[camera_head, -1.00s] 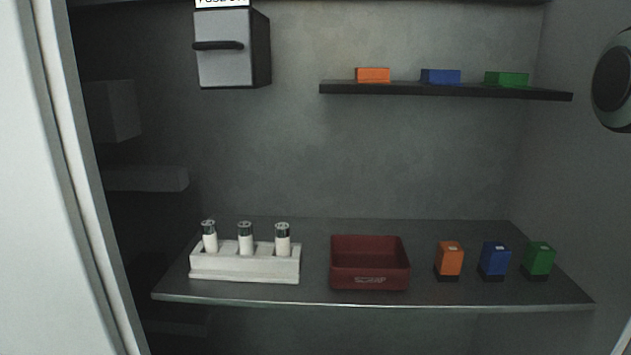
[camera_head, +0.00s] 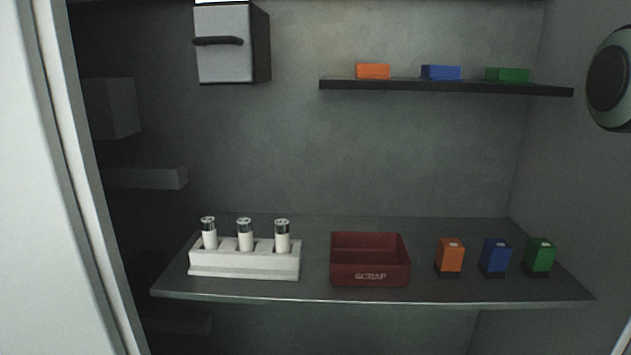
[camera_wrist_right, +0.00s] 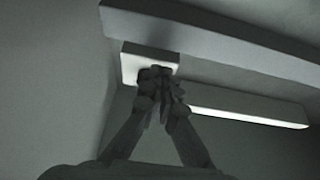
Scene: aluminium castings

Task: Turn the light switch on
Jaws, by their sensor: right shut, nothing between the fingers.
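My right gripper (camera_wrist_right: 160,73) shows in the right wrist view with its fingers shut together and nothing between them. Its fingertips overlap a small pale box (camera_wrist_right: 132,67) in the picture. This may be the light switch, but its face is partly hidden by the fingers. I cannot tell whether they touch it or which way any switch is set. No light switch can be clearly made out in the head view. Neither gripper shows in the head view.
The head view shows a table (camera_head: 320,294) with a white rack (camera_head: 245,268), a red scrap bin (camera_head: 370,275) and orange (camera_head: 450,256), blue (camera_head: 496,256) and green (camera_head: 540,256) blocks. A grey wall box (camera_head: 222,60) and shelf (camera_head: 445,87) are above. A pale ledge (camera_wrist_right: 245,115) is near my right gripper.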

